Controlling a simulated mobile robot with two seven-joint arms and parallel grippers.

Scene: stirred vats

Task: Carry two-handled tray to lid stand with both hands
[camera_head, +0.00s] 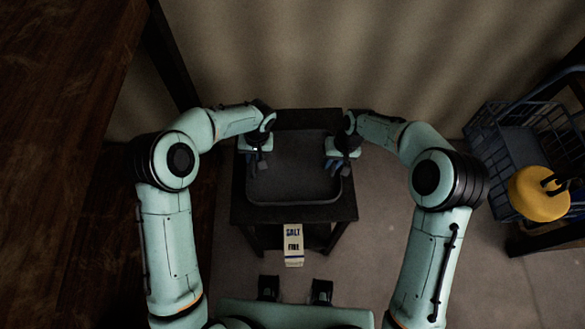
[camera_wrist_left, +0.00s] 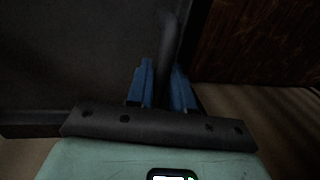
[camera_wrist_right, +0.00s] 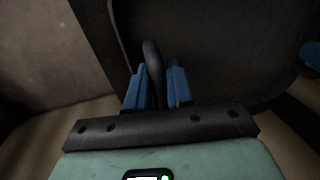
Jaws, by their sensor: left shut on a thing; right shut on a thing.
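The two-handled tray (camera_head: 293,165) is dark grey with rounded corners and a raised rim. It looks empty. In the head view it lies over a small dark stand (camera_head: 290,215), perhaps the lid stand; I cannot tell whether it touches the top. My left gripper (camera_head: 257,163) is shut on the tray's left handle, which shows between blue fingers in the left wrist view (camera_wrist_left: 168,60). My right gripper (camera_head: 338,164) is shut on the right handle, seen between blue fingers in the right wrist view (camera_wrist_right: 153,72). The tray looks about level.
A pale carton (camera_head: 293,246) marked "SALT" and "FREE" is at the stand's near side. A blue wire basket (camera_head: 500,145) and a yellow round object (camera_head: 538,195) are at the right. A dark wooden surface (camera_head: 60,120) fills the left. A wall (camera_head: 340,50) stands close behind.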

